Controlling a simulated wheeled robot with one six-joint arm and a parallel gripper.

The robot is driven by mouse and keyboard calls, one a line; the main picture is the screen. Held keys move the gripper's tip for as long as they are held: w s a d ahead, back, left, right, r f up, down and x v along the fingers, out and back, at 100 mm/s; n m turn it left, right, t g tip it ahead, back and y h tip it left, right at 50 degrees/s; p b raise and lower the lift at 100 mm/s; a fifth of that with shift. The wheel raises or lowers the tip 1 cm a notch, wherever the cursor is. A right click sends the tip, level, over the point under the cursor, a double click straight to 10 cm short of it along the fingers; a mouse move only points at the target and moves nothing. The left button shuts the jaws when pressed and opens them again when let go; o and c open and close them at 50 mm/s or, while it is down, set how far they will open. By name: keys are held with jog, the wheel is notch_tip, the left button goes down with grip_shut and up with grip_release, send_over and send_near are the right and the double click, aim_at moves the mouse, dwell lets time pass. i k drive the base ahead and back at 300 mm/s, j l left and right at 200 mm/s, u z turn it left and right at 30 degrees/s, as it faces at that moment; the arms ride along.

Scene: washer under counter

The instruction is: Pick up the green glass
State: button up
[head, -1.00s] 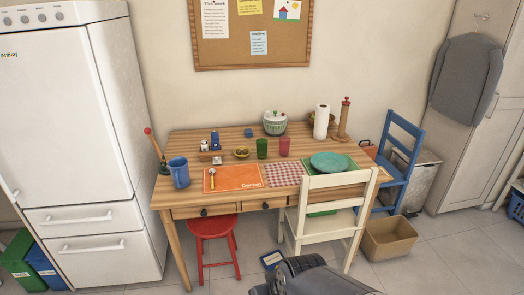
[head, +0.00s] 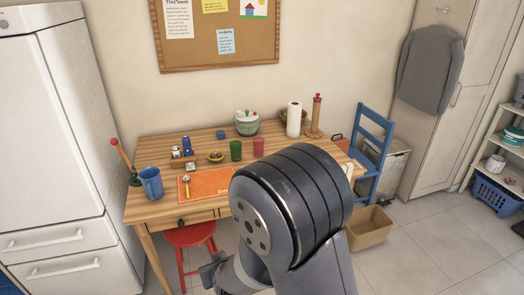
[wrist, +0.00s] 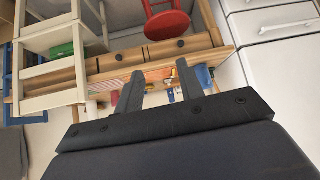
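The green glass (head: 236,151) stands upright on the wooden table (head: 165,209), right of a small yellow bowl and left of a red glass (head: 258,147). My gripper (wrist: 158,80) shows in the wrist view with its two fingers apart and nothing between them. In that view it faces the table's drawer side from the front, apart from the glass. I cannot make out the green glass there. In the head view my arm covers the right front of the table.
A blue mug (head: 151,183) and an orange placemat (head: 205,184) lie in front of the glass. A red stool (head: 190,236) and a white chair (wrist: 52,45) stand at the table's front.

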aim_at(236, 151)
jog(key=i+j+z, duration=0.4)
jog(key=i, duration=0.15)
jog(key=i+j+z, duration=0.4)
jog(key=i+j, duration=0.85)
jog(key=j, duration=0.15)
